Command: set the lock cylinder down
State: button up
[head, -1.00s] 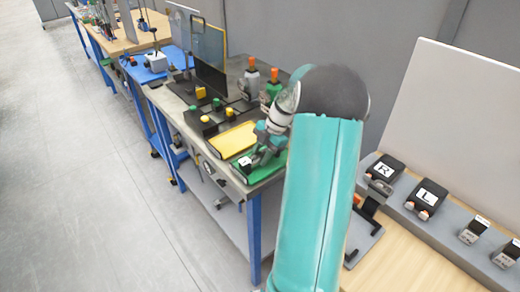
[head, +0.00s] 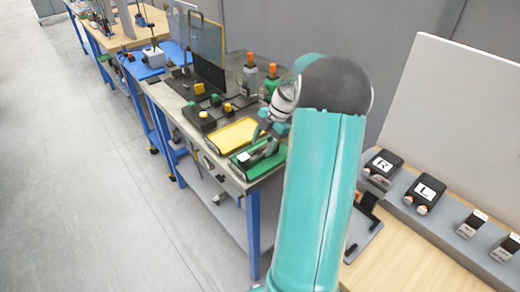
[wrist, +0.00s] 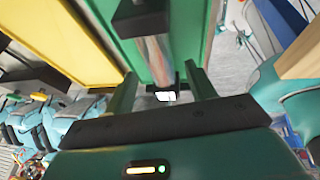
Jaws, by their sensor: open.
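The lock cylinder (head: 262,153) looks like a grey metallic rod with dark ends and lies on the green tray (head: 271,162) at the near end of the grey bench. In the wrist view the cylinder (wrist: 155,52) shows its shiny body, a black end block and a small white label. My gripper (head: 267,131) is above the tray, apart from the cylinder as far as I can see. Its two fingers (wrist: 160,88) are open, with the cylinder beyond and between them. My arm hides part of the tray's right side in the head view.
A yellow tray (head: 233,134) lies directly beside the green one. A black block with buttons (head: 199,117), a grey bottle with an orange cap (head: 250,78) and a dark upright panel (head: 209,72) stand farther back. A wooden table with R and L boxes (head: 425,193) is at right.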

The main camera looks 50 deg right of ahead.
jog(key=v, duration=0.9)
jog(key=a+r+m+h, duration=0.2)
jog(key=a+r+m, duration=0.2)
jog(key=a, duration=0.7)
jog(key=a+r+m+h, duration=0.1)
jog(key=a+r+m, duration=0.25)
jog(key=a, duration=0.85)
jog(key=s+a+m+t, duration=0.1)
jog(key=s+a+m, duration=0.3)
jog(key=s+a, duration=0.2)
jog(key=s+a+m+t+h, duration=0.1)
jog(key=s+a+m, duration=0.4)
jog(key=a, duration=0.6)
jog(key=shift+s+f+t, duration=0.15)
jog(key=shift+s+t, duration=0.35)
jog(key=shift+t, duration=0.2)
jog(key=shift+m, duration=0.25)
